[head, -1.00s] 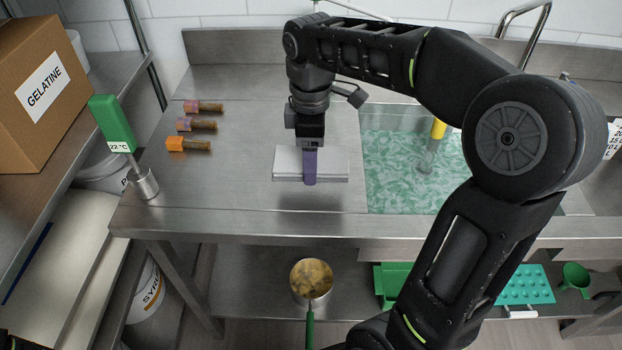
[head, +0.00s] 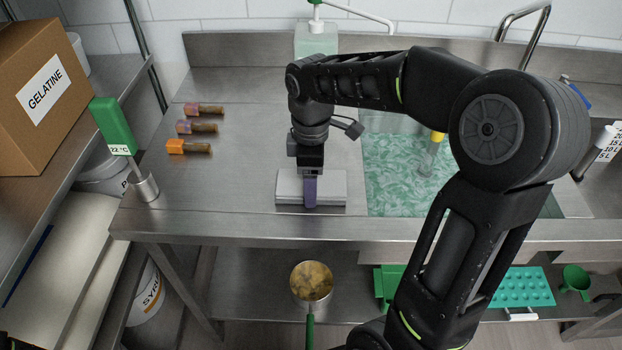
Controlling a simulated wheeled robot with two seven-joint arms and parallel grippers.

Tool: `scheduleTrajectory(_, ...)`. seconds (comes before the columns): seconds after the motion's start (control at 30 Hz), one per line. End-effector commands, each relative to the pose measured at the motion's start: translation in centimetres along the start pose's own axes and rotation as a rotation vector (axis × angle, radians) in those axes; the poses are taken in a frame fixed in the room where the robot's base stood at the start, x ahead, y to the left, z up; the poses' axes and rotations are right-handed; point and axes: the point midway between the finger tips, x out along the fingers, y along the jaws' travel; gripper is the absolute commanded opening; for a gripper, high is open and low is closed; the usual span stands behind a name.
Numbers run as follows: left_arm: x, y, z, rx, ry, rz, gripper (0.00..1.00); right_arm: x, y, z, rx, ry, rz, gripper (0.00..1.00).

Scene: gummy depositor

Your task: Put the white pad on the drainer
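The white pad (head: 332,188) is a flat white block above or on the steel surface left of the sink. That surface (head: 245,190) appears to be the drainer. My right gripper (head: 310,192) comes down from above, with one purple finger across the pad's near face. The other finger is hidden behind the pad, which the gripper holds. The pad looks level and close to the steel; I cannot tell whether it touches. My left gripper is not in view.
Right of the pad is a sink (head: 395,175) of green-white liquid with a yellow-topped tool (head: 430,155). Several brown pieces with coloured ends (head: 197,128) lie to the left, near a green thermometer (head: 112,125). Steel between them and the pad is clear.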

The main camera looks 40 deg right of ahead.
Motion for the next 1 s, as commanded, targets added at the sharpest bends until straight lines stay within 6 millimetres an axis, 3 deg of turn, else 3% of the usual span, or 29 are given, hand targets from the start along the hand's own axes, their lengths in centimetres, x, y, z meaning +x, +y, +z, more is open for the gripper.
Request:
scheduleTrajectory(0.17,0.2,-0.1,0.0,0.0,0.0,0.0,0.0,0.3,0.0,0.0,-0.001,0.0,0.0,0.3)
scheduleTrajectory(0.2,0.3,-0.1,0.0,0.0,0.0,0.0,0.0,0.4,0.0,0.0,-0.001,0.0,0.0,0.68)
scheduleTrajectory(0.47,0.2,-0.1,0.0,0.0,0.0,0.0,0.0,0.3,0.0,0.0,-0.001,0.0,0.0,0.89)
scheduleTrajectory(0.77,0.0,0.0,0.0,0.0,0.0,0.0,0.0,0.0,0.0,0.0,-0.001,0.0,0.001,0.89)
scheduleTrajectory(1.0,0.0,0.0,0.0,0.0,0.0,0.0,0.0,-2.4,0.1,-0.1,-0.001,0.002,0.005,0.89)
